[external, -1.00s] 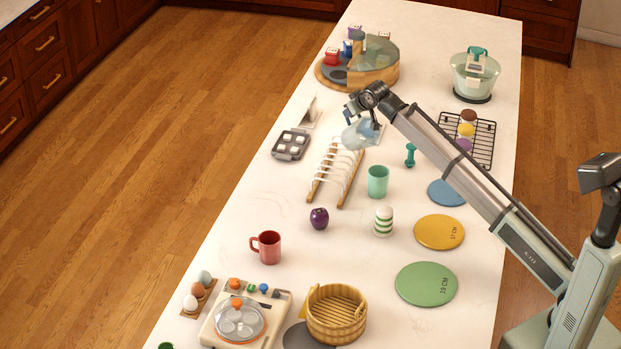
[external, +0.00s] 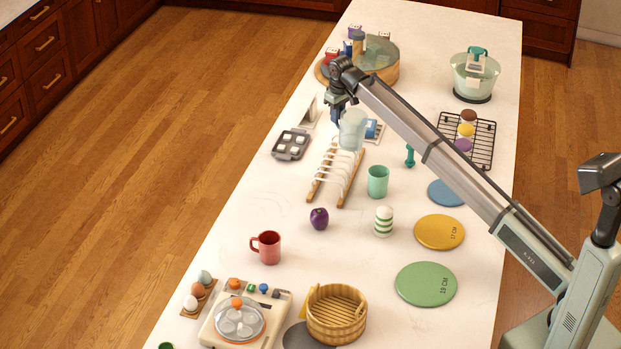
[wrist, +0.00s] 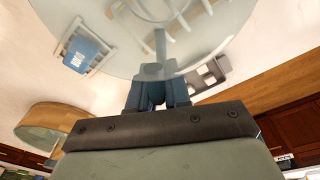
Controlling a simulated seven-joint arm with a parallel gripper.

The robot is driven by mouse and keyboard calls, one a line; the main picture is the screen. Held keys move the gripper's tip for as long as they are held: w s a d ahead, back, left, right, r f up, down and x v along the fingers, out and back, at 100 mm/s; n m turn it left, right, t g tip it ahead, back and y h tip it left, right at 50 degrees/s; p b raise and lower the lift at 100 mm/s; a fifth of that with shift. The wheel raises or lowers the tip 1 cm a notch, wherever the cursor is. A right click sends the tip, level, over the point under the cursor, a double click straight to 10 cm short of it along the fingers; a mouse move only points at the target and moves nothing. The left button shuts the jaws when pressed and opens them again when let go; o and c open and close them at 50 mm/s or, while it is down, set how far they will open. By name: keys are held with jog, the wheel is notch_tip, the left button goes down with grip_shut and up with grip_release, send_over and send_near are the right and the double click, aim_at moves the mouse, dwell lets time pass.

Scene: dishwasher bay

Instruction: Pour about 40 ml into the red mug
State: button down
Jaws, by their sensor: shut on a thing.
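The red mug (external: 267,248) stands upright on the white counter in the external view, its handle to the left. I cannot see its contents. My gripper (external: 338,114) is over the counter, well behind the mug, shut on a clear bluish jug (external: 353,131). The jug hangs about upright in the air above the far end of the toast rack. In the wrist view my gripper (wrist: 158,92) is shut on the handle, and the jug's clear body (wrist: 205,30) fills the top. I cannot tell how much liquid it holds.
A toy stove (external: 245,315) and wooden basket (external: 336,314) are in front. Counter left of the apple is clear.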

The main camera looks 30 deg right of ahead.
jog(key=shift+w+f+g, duration=0.35)
jog(key=shift+f+g, duration=0.2)
jog(key=shift+g, duration=0.05)
